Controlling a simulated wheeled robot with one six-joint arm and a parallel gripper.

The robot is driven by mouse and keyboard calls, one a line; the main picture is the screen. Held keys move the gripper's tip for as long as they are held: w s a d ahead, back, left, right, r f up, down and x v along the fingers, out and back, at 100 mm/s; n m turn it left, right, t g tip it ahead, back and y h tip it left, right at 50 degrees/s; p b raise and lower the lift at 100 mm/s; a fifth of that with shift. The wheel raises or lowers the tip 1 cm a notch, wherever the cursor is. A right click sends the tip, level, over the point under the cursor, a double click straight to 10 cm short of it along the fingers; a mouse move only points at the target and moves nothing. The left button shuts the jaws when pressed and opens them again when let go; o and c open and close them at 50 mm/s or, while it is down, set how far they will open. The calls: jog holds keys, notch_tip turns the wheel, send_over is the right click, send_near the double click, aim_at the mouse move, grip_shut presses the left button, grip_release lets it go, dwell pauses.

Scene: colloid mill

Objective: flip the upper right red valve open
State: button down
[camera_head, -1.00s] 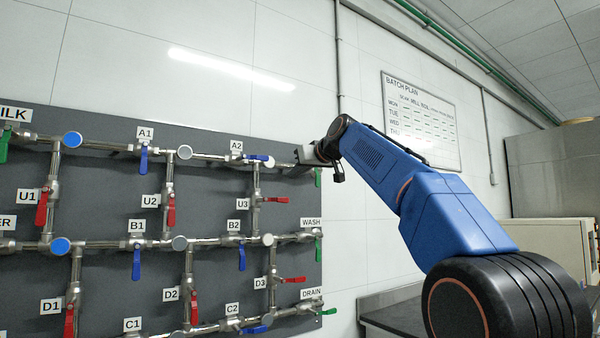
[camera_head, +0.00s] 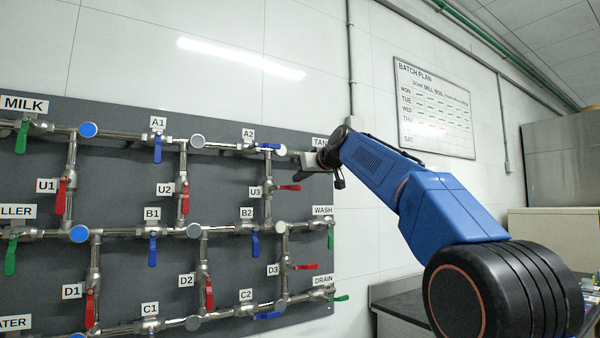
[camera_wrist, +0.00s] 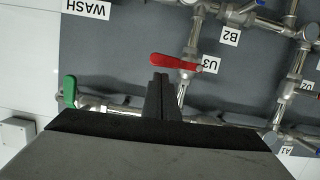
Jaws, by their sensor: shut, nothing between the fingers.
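The upper right red valve, U3, has a red handle (camera_head: 288,188) that lies sideways across its vertical pipe, pointing right in the head view. In the wrist view, which is upside down, the handle (camera_wrist: 176,63) lies just beyond my fingertips. My gripper (camera_head: 298,176) is just above and right of this handle in the head view. Its dark fingers (camera_wrist: 161,82) are shut and empty, and appear apart from the handle, though the exact gap is hard to tell. The U3 label (camera_head: 256,191) is beside the valve.
A blue handle (camera_head: 268,146) at A2 is up-left of my gripper. A green handle (camera_wrist: 70,91) is beside my gripper in the wrist view. Red D3 handle (camera_head: 302,267) lies sideways lower down. A dark counter (camera_head: 400,305) stands at lower right.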

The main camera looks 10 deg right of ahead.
jog(key=shift+f, duration=0.3)
jog(key=shift+d+f+m+y, duration=0.15)
jog(key=shift+f+m+y, duration=0.15)
jog(key=shift+f+m, duration=0.1)
dwell(0.4)
jog(key=shift+w+d+f+m+g+y, duration=0.1)
jog(key=shift+d+f+m+g+y, duration=0.05)
jog(key=shift+f+m, duration=0.3)
jog(key=shift+d+f+m+g+y, duration=0.15)
jog(key=shift+f+m, duration=0.1)
jog(key=shift+m, duration=0.3)
jog(key=s+a+f+m+t+y, duration=0.1)
jog(key=a+f+m+y, duration=0.2)
jog(key=f+m, duration=0.4)
jog(key=a+m, duration=0.1)
jog(key=m, duration=0.3)
jog(key=shift+y, duration=0.4)
jog(key=shift+s+f, duration=0.15)
